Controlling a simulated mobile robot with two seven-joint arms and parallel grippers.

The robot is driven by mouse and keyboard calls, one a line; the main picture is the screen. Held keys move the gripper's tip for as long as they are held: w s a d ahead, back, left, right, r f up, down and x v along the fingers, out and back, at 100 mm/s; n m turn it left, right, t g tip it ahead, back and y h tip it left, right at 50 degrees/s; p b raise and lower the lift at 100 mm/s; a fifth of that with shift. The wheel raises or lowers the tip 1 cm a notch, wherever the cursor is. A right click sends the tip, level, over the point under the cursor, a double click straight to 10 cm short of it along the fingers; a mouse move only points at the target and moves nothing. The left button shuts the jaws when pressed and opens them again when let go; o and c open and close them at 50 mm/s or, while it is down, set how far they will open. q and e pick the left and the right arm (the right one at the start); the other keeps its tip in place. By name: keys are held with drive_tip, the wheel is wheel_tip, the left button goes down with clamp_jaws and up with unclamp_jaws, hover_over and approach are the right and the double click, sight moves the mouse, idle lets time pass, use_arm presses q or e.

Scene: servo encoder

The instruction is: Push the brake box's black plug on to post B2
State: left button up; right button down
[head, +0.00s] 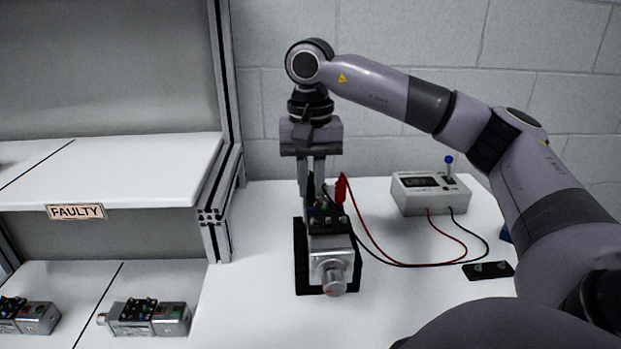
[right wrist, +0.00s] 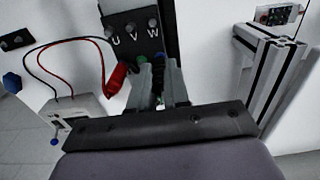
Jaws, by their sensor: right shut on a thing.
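The servo motor (head: 331,268) sits in a black cradle (head: 299,262) on the table, its terminal block (head: 325,217) uppermost. My right gripper (head: 311,186) points down over the back of the block, its fingers shut on the black plug (head: 311,190), which they mostly hide. In the right wrist view, the gripper (right wrist: 158,76) is beside a green post (right wrist: 142,58). The red plug (head: 341,189) stands upright at the block, close to the fingers. The brake box (head: 428,194) is white, with red and black leads. I cannot read a B2 mark or tell whether the black plug touches a post.
The blue-knobbed lever (head: 449,164) rises from the brake box. A small black plate (head: 488,270) lies front right. The leads loop across the table right of the motor. A metal upright (head: 215,228) and a shelf marked FAULTY (head: 75,212) stand left; other motors (head: 149,317) lie below it.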

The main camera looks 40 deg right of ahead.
drive_tip(key=shift+f, duration=0.2)
idle(0.4)
drive_tip(key=c, duration=1)
unclamp_jaws()
wheel_tip(320, 180, up, 5)
drive_tip(key=p, duration=0.4)
drive_tip(key=shift+r, duration=1.05)
